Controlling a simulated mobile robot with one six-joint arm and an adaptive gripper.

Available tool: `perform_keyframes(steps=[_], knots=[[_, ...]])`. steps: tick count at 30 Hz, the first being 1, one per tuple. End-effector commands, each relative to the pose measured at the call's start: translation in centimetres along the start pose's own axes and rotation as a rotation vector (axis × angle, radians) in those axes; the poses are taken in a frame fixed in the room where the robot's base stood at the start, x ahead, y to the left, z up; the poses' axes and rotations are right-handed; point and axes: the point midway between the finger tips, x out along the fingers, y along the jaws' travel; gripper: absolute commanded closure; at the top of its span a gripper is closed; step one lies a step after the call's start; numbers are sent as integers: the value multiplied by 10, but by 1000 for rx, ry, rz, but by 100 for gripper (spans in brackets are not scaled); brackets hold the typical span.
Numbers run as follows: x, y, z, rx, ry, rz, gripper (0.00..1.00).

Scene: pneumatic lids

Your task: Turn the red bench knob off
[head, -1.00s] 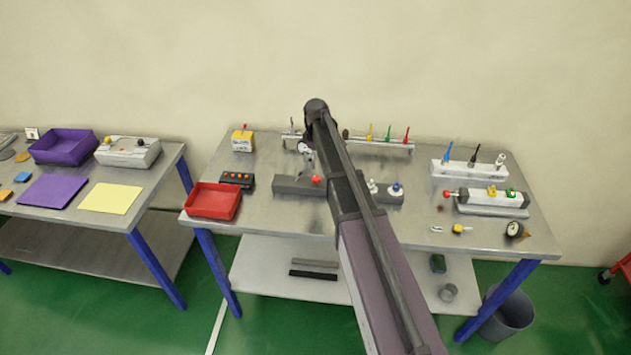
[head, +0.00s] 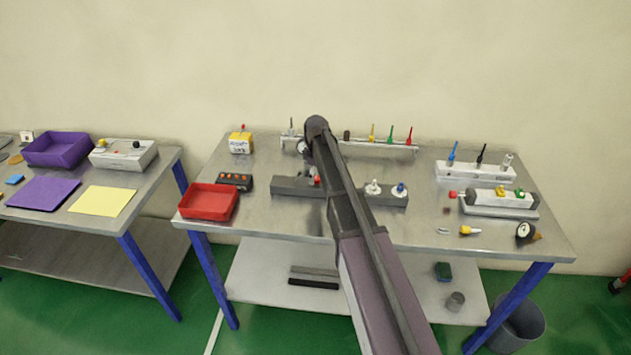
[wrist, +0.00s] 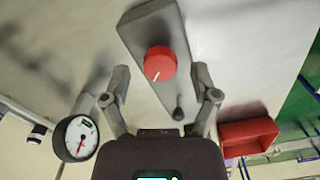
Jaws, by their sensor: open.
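The red knob (wrist: 160,62) sits on a grey bench block (wrist: 143,22) in the wrist view, with a short white pointer line on its face. In the head view the knob (head: 317,181) shows beside my arm, partly covered, on the block's left part (head: 290,186). My gripper (wrist: 162,82) is open and empty. Its two fingers stand to either side, just below the knob in the wrist picture, apart from it. In the head view my arm hides most of the gripper.
A dial gauge (wrist: 75,138) is at lower left in the wrist view, near one finger. A small dark-tipped lever (wrist: 178,112) stands on the block between the fingers. A red tray (head: 208,201) and a black button box (head: 234,181) lie left of the block.

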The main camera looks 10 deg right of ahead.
Motion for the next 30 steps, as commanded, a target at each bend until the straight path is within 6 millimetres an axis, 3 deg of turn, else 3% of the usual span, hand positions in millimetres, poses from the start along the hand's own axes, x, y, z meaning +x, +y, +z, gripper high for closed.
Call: perform_keyframes(steps=[15, 17, 23, 30], knots=[[6, 0, 0, 0, 0, 0, 22], [6, 0, 0, 0, 0, 0, 37], [6, 0, 0, 0, 0, 0, 97], [6, 0, 0, 5, 0, 0, 100]])
